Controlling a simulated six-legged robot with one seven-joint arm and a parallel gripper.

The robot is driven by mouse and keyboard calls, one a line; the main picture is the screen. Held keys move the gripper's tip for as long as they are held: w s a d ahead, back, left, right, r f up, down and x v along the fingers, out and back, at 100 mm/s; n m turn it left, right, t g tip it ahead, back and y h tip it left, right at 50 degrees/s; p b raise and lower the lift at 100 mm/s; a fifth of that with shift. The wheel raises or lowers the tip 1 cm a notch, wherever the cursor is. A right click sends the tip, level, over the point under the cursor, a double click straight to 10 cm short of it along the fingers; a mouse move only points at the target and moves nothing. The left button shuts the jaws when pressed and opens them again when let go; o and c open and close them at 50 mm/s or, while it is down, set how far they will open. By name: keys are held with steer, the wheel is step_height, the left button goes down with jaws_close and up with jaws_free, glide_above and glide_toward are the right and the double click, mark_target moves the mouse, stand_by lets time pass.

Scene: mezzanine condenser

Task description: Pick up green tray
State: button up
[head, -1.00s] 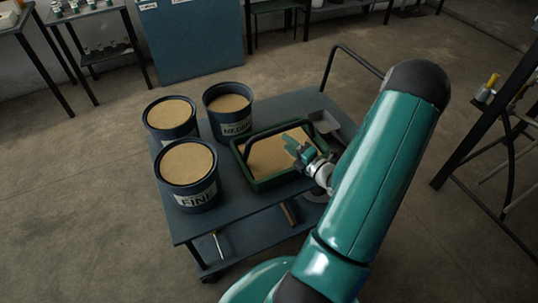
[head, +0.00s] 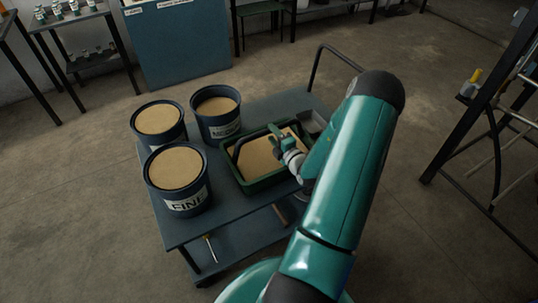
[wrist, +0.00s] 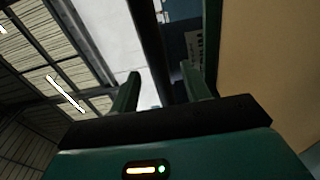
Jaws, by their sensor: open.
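The green tray (head: 262,184) sits on the dark blue cart, filled with tan material. Its dark bar handle arches above it and is partly hidden by my gripper in the head view. My gripper (head: 273,136) is over the tray at handle height, with its green fingers apart. In the wrist view, the dark handle bar (wrist: 149,48) runs between the spread fingers of my gripper (wrist: 163,88). The tan fill fills the right side of that view. I cannot tell whether either finger touches the bar.
Three dark buckets of tan material stand left of the tray: a front one labelled FINE (head: 183,203), one behind it (head: 160,137) and a back one (head: 217,128). A small grey pan (head: 313,122) lies behind the tray. The cart (head: 225,235) has a push handle (head: 322,62).

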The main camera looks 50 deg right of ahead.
steer(key=x, duration=0.4)
steer(key=shift+w, duration=0.4)
jaws_close()
stand_by(0.9)
steer(key=shift+d+r, duration=0.1)
steer(key=shift+r, duration=0.15)
